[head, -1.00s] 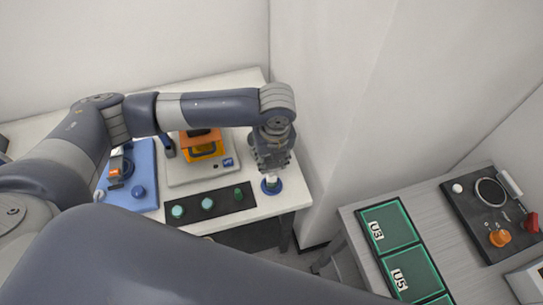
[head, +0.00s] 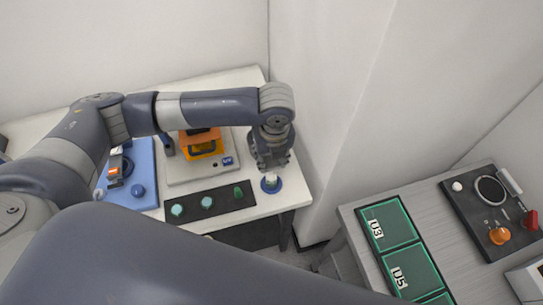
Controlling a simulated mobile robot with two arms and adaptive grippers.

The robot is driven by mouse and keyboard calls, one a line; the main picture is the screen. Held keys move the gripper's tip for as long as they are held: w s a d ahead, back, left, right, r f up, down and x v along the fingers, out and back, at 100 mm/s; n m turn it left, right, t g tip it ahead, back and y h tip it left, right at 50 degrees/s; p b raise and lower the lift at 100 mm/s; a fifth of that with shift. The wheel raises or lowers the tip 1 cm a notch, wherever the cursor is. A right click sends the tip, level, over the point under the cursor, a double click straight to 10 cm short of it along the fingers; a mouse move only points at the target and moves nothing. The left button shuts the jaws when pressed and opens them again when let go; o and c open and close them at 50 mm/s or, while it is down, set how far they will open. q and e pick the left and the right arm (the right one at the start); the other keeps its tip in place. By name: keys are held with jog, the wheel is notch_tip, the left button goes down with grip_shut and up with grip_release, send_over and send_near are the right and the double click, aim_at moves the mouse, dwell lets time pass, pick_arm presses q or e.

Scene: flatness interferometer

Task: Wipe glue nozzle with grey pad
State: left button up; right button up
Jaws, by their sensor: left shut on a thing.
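My left gripper (head: 270,162) points down at the right end of the white table. It is shut on a small pale piece (head: 271,178) that shows just below its fingers, over a round blue base (head: 272,188). The fingers hide most of the piece, and I cannot tell whether it touches the base. I cannot make out a glue nozzle or a grey pad for certain. My right gripper is out of view.
The white table (head: 285,200) also holds a black strip (head: 222,199) with several green pieces, an orange device (head: 204,146) and a blue board (head: 146,175). The right bench carries green trays (head: 386,226) and a dark board (head: 470,213) with a ring, an orange knob and a red part.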

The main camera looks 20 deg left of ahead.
pick_arm(q)
jog(key=shift+f, duration=0.25)
dwell(0.4)
jog(key=shift+a+p, duration=0.35)
jog(key=shift+p, duration=0.1)
jog(key=shift+d, duration=0.15)
jog(key=shift+d, duration=0.6)
jog(key=shift+a, duration=0.15)
jog(key=shift+a, duration=0.6)
